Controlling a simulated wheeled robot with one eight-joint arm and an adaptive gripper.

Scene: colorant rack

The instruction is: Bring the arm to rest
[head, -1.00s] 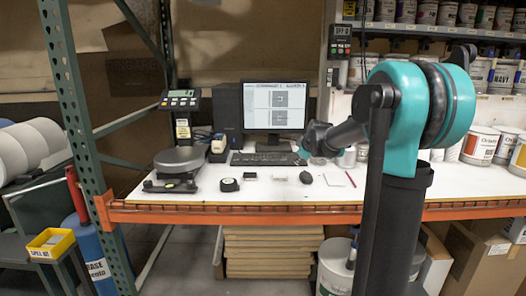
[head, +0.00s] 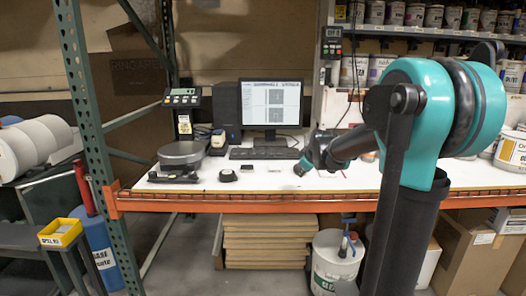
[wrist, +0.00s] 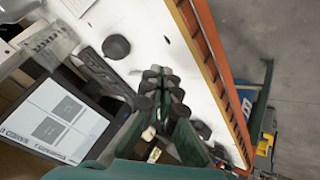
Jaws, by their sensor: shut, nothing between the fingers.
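My gripper shows in the wrist view (wrist: 162,88) with its dark fingers together and nothing between them. In the head view my gripper (head: 301,168) is small and dark, at the end of my teal and black arm, above the white bench top (head: 275,186). The view is too coarse there to make out the fingers or the exact height over the bench.
A monitor (head: 271,104) and keyboard (head: 264,153) stand behind my gripper. A scale (head: 181,155) and a tape measure (head: 228,175) are to the left. An orange beam (head: 230,202) edges the bench. A white bucket (head: 333,272) stands below. Paint cans (head: 424,14) line the shelf.

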